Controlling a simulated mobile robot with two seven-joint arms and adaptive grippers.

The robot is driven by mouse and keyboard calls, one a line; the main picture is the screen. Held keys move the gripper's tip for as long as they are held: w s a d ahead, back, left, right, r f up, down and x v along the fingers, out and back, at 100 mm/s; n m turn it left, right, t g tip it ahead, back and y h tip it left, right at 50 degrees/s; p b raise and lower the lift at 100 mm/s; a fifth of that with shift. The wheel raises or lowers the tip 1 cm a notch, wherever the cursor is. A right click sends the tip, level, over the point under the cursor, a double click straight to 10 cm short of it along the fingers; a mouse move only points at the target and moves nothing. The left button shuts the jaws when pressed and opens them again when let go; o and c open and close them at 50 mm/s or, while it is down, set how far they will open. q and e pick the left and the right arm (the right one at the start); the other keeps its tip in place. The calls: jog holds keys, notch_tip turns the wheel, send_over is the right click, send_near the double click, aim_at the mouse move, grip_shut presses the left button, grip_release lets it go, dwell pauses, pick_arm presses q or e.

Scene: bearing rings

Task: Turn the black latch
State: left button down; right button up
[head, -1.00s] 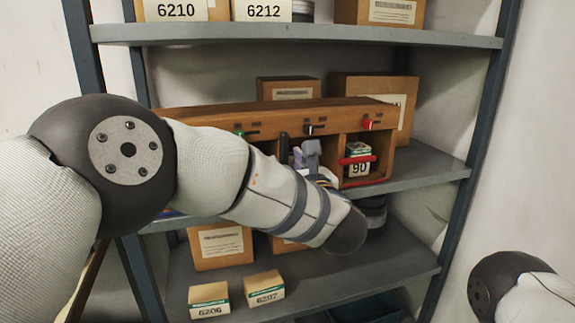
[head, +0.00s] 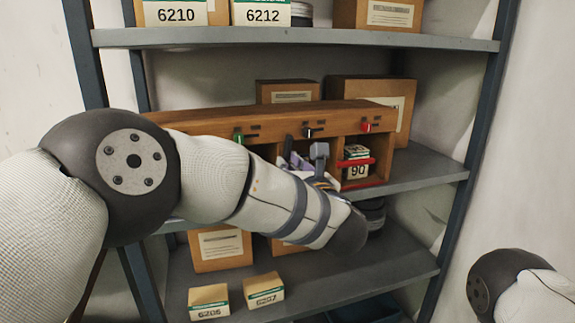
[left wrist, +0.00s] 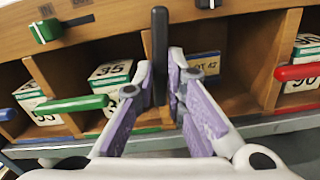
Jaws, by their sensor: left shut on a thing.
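The black latch (left wrist: 160,45) is a slim bar standing upright in front of the wooden rack's open middle compartment, in the left wrist view. My left gripper (left wrist: 163,80) has its purple-lined fingers on both sides of the bar, shut on its lower part. In the head view my left gripper (head: 310,160) is at the rack front, partly hidden by my forearm. Behind it, a box labelled LOT 42 (left wrist: 203,68) sits in the compartment. A small black knob (head: 312,131) is on the rack's top edge. My right gripper is out of view.
A green bar (left wrist: 70,104) lies level across the left compartments, beside my left finger. A red bar (left wrist: 298,71) lies level across the right compartment. The wooden rack (head: 200,122) stands on a grey shelf (head: 425,172), with cardboard boxes (head: 372,98) behind it.

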pick_arm(q)
jog(key=shift+w+d+f+m, duration=0.1)
jog(key=shift+d+m, duration=0.05)
jog(key=shift+m, duration=0.6)
jog(key=shift+d+f+m, duration=0.1)
jog(key=shift+d+m, duration=0.05)
jog(key=shift+m, duration=0.65)
jog(key=shift+w+d+f+m, duration=0.1)
jog(key=shift+d+m, duration=0.05)
jog(key=shift+m, duration=0.6)
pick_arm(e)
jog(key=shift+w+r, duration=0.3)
pick_arm(q)
jog(key=shift+m, duration=0.3)
jog(key=shift+f, duration=0.1)
jog(key=c, duration=1.6)
grip_release()
jog(key=shift+c, duration=0.2)
jog(key=shift+s, duration=0.1)
